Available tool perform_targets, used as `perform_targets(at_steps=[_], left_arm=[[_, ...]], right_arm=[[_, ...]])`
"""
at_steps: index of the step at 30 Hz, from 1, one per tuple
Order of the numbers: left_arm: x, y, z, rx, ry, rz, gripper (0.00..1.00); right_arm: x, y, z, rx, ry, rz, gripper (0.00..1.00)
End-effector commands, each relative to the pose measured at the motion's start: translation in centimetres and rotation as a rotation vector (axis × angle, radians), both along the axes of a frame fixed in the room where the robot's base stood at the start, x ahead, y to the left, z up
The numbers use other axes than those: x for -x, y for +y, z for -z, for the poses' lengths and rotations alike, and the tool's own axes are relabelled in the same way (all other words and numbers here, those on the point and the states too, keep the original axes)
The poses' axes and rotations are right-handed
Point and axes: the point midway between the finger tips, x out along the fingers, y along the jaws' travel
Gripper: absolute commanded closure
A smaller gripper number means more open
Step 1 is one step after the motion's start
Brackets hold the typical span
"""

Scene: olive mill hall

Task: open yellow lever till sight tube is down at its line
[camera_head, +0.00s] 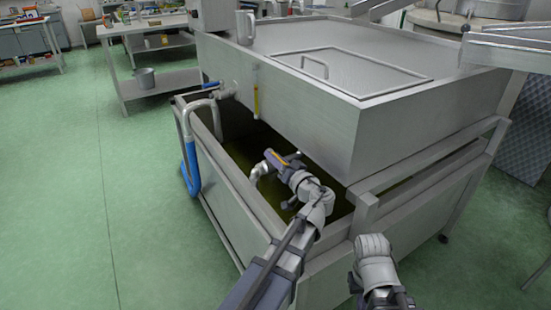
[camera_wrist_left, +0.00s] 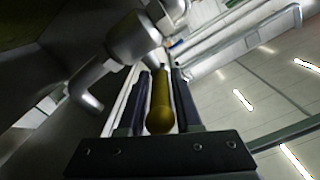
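The yellow lever (camera_head: 290,156) is by the front of the big steel tank (camera_head: 310,110), above the lower trough. In the left wrist view the lever (camera_wrist_left: 160,103) is an olive-yellow bar with a rounded end, lying lengthwise between the two dark fingers. My left gripper (camera_head: 275,160) is closed around it, with hardly any gap at its sides. The sight tube (camera_head: 256,101) stands upright on the tank's front face and shows yellow over most of its height. Its line is too small to make out. My right arm shows at the lower middle; its gripper fingers do not show.
The trough (camera_head: 232,205) below holds dark greenish liquid, and its steel rim surrounds my left arm. A pipe with a blue hose (camera_head: 190,165) hangs over its left side. A metal jug (camera_head: 246,27) stands on the tank. Green floor at left is clear.

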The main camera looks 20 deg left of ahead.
Motion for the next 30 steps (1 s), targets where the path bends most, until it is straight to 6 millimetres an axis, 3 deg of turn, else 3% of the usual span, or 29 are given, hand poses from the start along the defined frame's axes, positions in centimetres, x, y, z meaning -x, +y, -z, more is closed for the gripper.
perform_targets(at_steps=[6, 30], left_arm=[[0.01, -0.02, 0.00, 0.000, 0.000, 0.000, 1.00], [0.01, -0.04, 0.02, 0.000, 0.000, 0.001, 1.00]], right_arm=[[0.00, 0.00, 0.00, 0.000, 0.000, 0.000, 1.00], [0.00, 0.00, 0.00, 0.000, 0.000, 0.000, 1.00]])
